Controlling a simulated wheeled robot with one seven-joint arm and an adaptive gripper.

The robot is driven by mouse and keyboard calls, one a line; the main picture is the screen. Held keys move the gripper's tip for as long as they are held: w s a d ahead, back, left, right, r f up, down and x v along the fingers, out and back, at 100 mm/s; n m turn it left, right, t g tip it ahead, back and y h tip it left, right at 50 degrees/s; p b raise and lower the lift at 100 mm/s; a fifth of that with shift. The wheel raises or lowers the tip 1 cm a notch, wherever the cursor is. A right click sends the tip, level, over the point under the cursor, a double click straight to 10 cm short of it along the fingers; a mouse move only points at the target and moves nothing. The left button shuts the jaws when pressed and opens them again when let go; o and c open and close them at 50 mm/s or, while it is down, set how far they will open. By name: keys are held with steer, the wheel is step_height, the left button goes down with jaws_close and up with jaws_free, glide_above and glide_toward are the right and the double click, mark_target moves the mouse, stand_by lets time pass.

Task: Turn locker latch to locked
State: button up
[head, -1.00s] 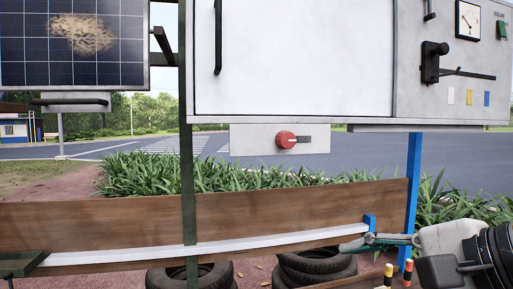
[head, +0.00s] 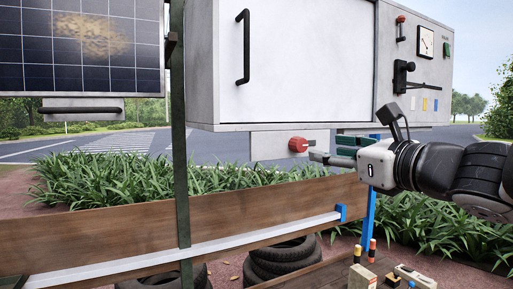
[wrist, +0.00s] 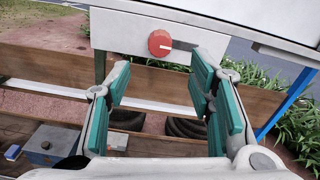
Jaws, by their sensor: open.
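The locker (head: 300,60) is a white cabinet with a black vertical handle. Its latch is a red round knob (head: 299,144) with a dark pointer, on a grey plate (head: 264,146) under the cabinet. In the wrist view the red knob (wrist: 160,43) is ahead of and a little above the fingers, its pointer lying to the right, near horizontal. My gripper (head: 330,150) is just right of the knob in the head view. In the wrist view its green-padded fingers (wrist: 160,100) are spread with nothing between them. The fingers appear apart from the knob.
A control panel (head: 413,75) with a gauge and lever is right of the locker door. A solar panel (head: 80,50) is at left. A blue post (head: 369,205) stands under the cabinet.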

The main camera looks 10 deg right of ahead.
mark_target(302, 146)
steer(key=x, duration=0.8)
steer(key=shift+w+a, duration=0.1)
steer(key=shift+w, duration=0.3)
steer(key=shift+c, duration=0.4)
jaws_close()
